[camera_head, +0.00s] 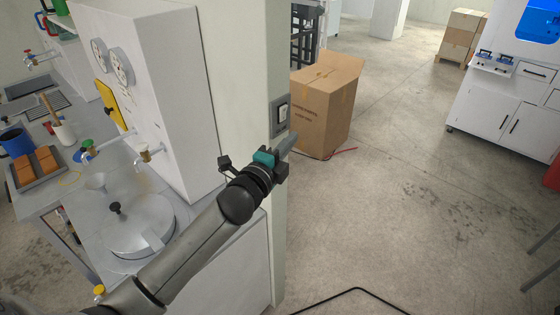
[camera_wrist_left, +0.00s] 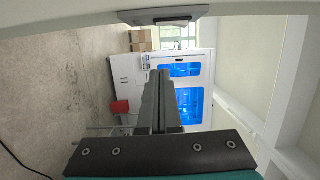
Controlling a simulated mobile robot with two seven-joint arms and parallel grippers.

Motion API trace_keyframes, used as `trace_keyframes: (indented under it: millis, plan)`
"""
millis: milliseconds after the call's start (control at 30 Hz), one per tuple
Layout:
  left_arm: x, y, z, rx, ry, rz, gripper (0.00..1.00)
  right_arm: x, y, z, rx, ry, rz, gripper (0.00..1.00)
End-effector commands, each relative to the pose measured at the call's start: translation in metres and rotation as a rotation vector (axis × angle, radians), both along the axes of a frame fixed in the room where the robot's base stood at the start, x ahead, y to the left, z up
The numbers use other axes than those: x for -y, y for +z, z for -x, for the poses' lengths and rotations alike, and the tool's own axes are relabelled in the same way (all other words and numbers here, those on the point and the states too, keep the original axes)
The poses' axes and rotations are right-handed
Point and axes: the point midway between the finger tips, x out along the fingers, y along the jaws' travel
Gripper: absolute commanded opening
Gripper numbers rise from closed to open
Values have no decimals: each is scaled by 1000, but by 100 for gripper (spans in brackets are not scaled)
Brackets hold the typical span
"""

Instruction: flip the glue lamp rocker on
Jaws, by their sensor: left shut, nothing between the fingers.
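The glue lamp rocker (camera_head: 282,113) is a pale switch set in a grey plate (camera_head: 275,126) on the edge of the cream pillar. In the left wrist view the plate (camera_wrist_left: 135,17) shows at the top edge, seen nearly edge-on, with the rocker (camera_wrist_left: 172,20) as a dark strip on it. My left gripper (camera_head: 291,142) is shut and empty. Its fingertips are just below the rocker in the head view and look apart from it in the left wrist view (camera_wrist_left: 159,76). Contact is hard to tell. My right gripper is out of view.
The cream pillar (camera_head: 240,90) stands beside my left forearm. A white glue machine (camera_head: 160,80) and a bench with a round lidded pot (camera_head: 140,225) lie to the left. A cardboard box (camera_head: 325,105) stands behind the gripper. The floor at right is open.

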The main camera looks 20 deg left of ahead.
Motion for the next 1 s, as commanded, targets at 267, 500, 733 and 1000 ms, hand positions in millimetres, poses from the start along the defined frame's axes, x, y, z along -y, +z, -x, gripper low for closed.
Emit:
trace_keyframes:
  millis: [267, 500, 733, 1000]
  plan:
    - [-5, -2, 44, -2, 0, -1, 0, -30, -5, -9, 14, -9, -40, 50]
    - [-7, -3, 63, -1, 2, -1, 0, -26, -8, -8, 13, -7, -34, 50]
    - [-8, -2, 66, 0, 2, -1, 0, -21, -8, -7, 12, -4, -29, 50]
    - [-7, -2, 66, -1, 1, -1, 0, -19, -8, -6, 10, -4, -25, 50]
